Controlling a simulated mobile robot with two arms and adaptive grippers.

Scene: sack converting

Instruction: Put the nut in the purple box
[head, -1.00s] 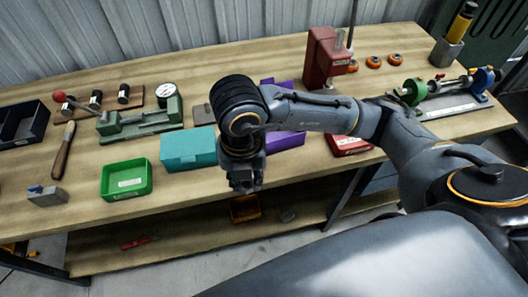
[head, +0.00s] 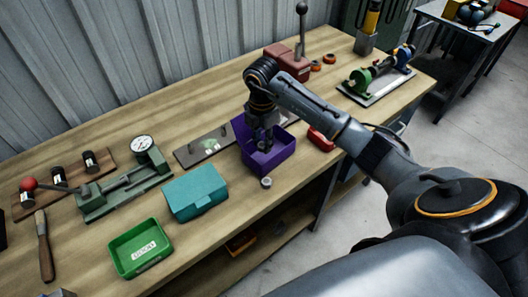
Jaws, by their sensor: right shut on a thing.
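The purple box (head: 272,160) stands open near the front edge of the bench. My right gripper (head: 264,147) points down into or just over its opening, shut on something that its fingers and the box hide. I cannot make out what it holds. A small grey round piece (head: 266,182), which looks like a nut, sits on the bench just in front of the purple box, apart from the gripper. My left gripper is not in view.
A teal box (head: 195,192) with a closed lid and an open green bin (head: 139,248) stand to the left. A grey plate (head: 205,145) lies behind. A red box (head: 320,139) is close on the right. A green clamp fixture (head: 122,187) stands farther left.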

